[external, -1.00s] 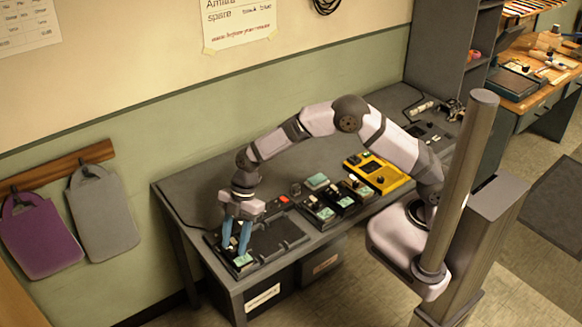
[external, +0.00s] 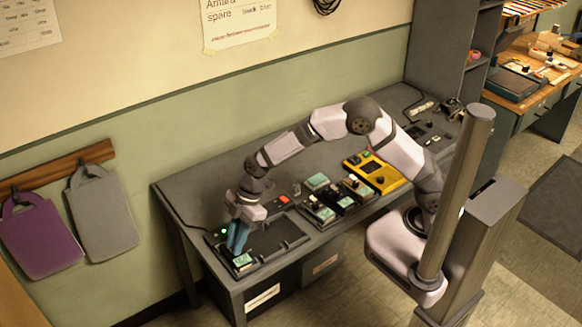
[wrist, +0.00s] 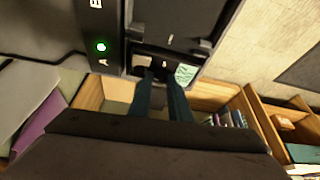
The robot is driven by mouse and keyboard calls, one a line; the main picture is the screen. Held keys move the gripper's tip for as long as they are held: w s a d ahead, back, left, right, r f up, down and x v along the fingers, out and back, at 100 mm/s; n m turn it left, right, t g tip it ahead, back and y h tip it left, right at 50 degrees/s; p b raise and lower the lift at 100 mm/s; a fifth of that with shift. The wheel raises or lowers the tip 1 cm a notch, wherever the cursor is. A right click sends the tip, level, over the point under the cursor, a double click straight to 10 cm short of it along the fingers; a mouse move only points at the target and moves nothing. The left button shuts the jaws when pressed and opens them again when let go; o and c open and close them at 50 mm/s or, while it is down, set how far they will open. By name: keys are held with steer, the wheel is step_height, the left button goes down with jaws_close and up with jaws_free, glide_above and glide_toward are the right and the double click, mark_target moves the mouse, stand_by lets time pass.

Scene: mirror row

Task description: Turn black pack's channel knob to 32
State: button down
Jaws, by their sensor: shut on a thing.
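A dark pack (external: 243,261) with a pale green screen sits in the near left end of the black dock tray (external: 290,241). The pack also shows in the wrist view (wrist: 168,64), with its pale screen to the right. My gripper (external: 235,250) points down at the pack, its blue fingers close together. In the wrist view my gripper (wrist: 157,77) is shut on the small dark knob at the pack's end, beside the screen. The fingers mostly hide the knob, and its pointer and the channel reading are not legible.
A green lamp (wrist: 101,47) is lit beside the letter A on the dock. Several other packs (external: 320,212) stand to the right on the bench, near a yellow device (external: 377,174). A red button (external: 284,199) is behind the tray. The bench behind is mostly clear.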

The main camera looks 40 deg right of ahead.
steer(key=shift+m, duration=0.5)
steer(key=c, duration=1.6)
jaws_free()
steer(key=shift+c, duration=0.2)
steer(key=shift+r, duration=0.1)
steer(key=b+v, duration=0.1)
steer(key=v, duration=0.6)
steer(key=shift+s+b, duration=0.15)
steer(key=shift+b, duration=0.2)
steer(key=shift+s+r, duration=0.1)
steer(key=shift+r, duration=0.05)
